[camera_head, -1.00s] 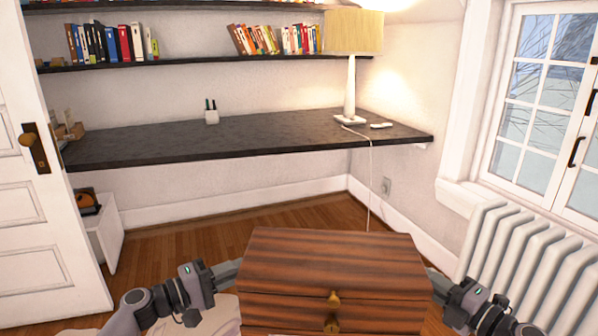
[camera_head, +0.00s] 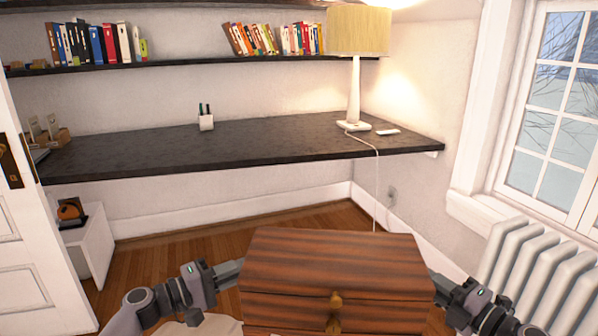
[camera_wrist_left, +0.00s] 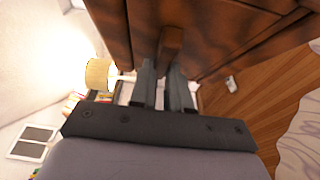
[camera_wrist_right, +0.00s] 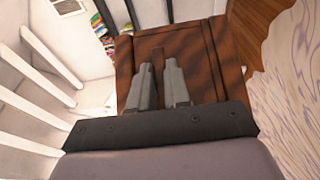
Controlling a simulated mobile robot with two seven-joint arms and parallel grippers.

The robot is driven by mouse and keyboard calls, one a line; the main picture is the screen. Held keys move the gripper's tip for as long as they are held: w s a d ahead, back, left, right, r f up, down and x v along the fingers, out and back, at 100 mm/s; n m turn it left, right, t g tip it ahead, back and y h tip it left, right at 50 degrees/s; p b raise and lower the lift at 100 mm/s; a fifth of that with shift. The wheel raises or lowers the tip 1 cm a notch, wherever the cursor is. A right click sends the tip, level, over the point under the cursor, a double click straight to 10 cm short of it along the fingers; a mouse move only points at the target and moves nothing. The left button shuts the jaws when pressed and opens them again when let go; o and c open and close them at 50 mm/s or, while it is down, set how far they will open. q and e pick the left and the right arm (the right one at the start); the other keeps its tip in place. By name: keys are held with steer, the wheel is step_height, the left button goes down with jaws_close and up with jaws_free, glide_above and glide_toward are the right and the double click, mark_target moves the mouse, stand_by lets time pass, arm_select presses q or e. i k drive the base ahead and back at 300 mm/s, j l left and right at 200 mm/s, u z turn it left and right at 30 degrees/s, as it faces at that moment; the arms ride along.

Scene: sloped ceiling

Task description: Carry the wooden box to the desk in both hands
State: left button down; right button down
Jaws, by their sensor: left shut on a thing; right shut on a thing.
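The wooden box (camera_head: 335,276) is dark striped wood with brass knobs on its front. It is held in front of me at the bottom of the head view, below the desk's height in the picture. My left gripper (camera_head: 236,272) is at its left side and my right gripper (camera_head: 436,284) at its right side. In the left wrist view the left fingers (camera_wrist_left: 163,85) close on a wooden handle (camera_wrist_left: 171,45) on the box. In the right wrist view the right fingers (camera_wrist_right: 163,82) are against the box side (camera_wrist_right: 205,60). The dark desk (camera_head: 240,143) spans the wall ahead.
On the desk stand a lamp (camera_head: 354,85), a pen cup (camera_head: 206,118) and a small white item (camera_head: 388,131) on the right. The middle front is bare. A radiator (camera_head: 545,275) is at right, a door (camera_head: 30,240) and white cabinet (camera_head: 88,245) at left.

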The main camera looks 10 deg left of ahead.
mark_target(245, 141)
steer(key=i, duration=1.9)
steer(key=i+u, duration=0.15)
steer(key=i, duration=0.15)
steer(key=u, duration=0.55)
